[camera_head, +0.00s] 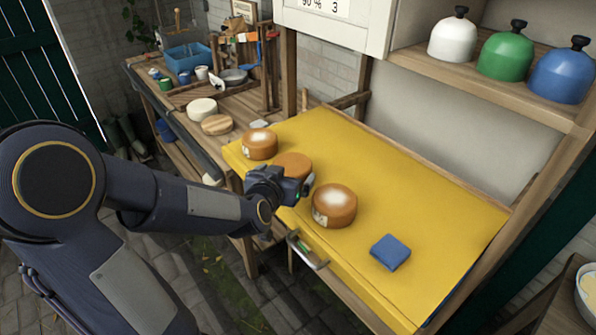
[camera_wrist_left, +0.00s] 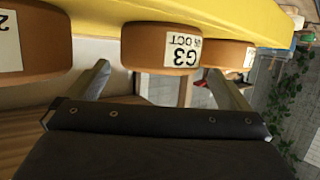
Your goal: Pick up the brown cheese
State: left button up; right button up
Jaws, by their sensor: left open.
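Three round brown cheeses stand in a row on the yellow board: a back one (camera_head: 259,144) with a pale top, a middle one (camera_head: 292,164) with a plain brown top, and a front one (camera_head: 334,206) with a pale top. My left gripper (camera_head: 305,190) is open at the near side of the middle cheese and partly hides it. The left wrist view looks upside down. There the middle cheese (camera_wrist_left: 150,52), labelled G3, lies ahead between the open fingertips of my left gripper (camera_wrist_left: 158,76). A neighbouring cheese shows on each side. My right gripper is not in view.
A blue cloth-like block (camera_head: 390,252) lies on the yellow board (camera_head: 440,205) near its front. A side bench holds a white round (camera_head: 202,108), a wooden disc (camera_head: 216,125) and a blue tub (camera_head: 187,57). Coloured domes (camera_head: 506,56) stand on the upper shelf.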

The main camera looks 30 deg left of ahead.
aim_at(289, 170)
pick_arm(q)
jog(key=x, duration=0.6)
jog(key=shift+p, duration=0.35)
jog(key=c, duration=0.9)
jog(key=shift+r, duration=0.1)
jog(key=shift+c, duration=0.6)
